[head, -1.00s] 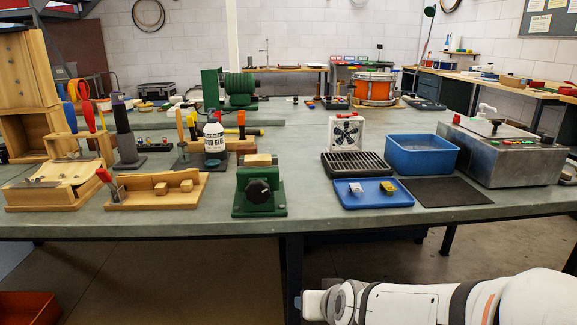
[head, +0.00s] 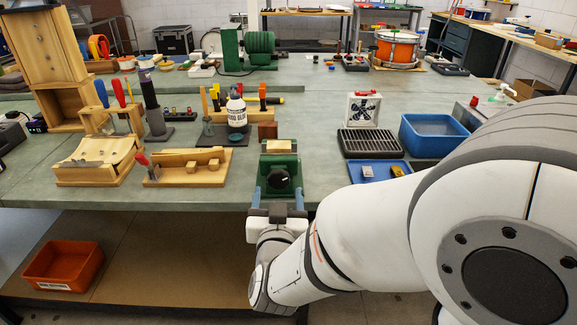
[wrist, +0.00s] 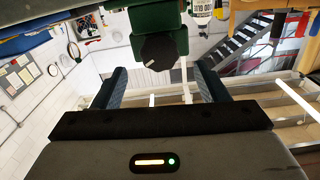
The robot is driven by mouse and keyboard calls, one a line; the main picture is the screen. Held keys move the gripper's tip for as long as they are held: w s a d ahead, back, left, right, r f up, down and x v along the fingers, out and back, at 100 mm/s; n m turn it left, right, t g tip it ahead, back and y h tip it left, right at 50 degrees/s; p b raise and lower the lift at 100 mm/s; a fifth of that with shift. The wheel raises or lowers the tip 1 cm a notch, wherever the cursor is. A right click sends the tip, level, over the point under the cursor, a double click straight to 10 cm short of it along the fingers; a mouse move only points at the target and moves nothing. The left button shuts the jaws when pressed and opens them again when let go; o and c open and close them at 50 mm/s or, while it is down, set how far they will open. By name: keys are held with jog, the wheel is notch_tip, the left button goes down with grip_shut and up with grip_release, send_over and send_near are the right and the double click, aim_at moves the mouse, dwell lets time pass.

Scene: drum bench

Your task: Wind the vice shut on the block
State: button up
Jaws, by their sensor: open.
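The green vice (head: 280,164) stands at the front edge of the bench, with a round black knob (head: 279,180) on its front face. A light wooden block (head: 279,145) sits at the top of the vice; whether the jaws touch it I cannot tell. My gripper (head: 278,192) is open in front of the vice, with one finger on each side of the knob in the head view. In the wrist view the knob (wrist: 159,52) hangs at the top, between and just beyond the open fingertips of my gripper (wrist: 158,75). Nothing is between the fingers lower down.
Left of the vice is a wooden fixture (head: 187,167); behind it a glue bottle (head: 236,112). Right are a blue tray (head: 363,180), a dark ribbed rack (head: 370,143) and a blue bin (head: 434,134). An orange bin (head: 64,265) is on the shelf below.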

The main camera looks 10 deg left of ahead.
aim_at(279, 181)
jog(key=shift+x, duration=2.4)
jog(key=shift+d, duration=0.1)
jog(key=c, duration=1)
jog(key=shift+f+b, duration=0.1)
jog(key=shift+b, duration=0.5)
